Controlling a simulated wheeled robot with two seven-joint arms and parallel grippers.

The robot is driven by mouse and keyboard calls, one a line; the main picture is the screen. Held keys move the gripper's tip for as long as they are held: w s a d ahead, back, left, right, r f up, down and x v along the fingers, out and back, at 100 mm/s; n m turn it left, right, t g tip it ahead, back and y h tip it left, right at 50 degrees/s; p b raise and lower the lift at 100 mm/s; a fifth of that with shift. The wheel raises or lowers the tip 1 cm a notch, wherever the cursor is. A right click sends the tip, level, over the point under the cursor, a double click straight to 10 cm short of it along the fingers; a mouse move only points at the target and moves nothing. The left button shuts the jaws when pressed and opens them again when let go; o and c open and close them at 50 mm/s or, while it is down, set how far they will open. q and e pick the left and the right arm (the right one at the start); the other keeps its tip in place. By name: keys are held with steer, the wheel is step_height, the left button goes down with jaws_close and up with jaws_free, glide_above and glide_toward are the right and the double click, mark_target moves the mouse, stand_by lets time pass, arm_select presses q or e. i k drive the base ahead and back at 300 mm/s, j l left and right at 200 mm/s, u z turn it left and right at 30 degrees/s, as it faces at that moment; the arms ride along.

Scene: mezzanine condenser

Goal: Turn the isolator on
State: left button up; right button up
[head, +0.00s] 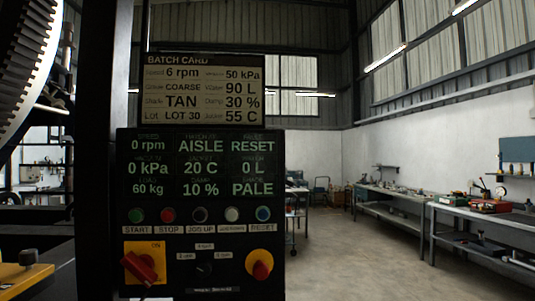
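The isolator (141,266) is a red rotary handle on a yellow plate at the lower left of the black control panel (124,190) in the head view. Its handle lies diagonally, from upper left to lower right. A small "ON" label sits at the top right of the plate, and the handle does not point at it. Neither of my grippers shows in this view, and nothing touches the isolator.
The panel has a lit display (200,165), a row of round buttons, a small black selector (204,269) and a red knob on yellow (260,265). A batch card (203,89) stands above. A dark post (103,120) is left; open floor and benches (480,205) are right.

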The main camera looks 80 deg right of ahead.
mark_target(142, 266)
steer(key=z, duration=2.25)
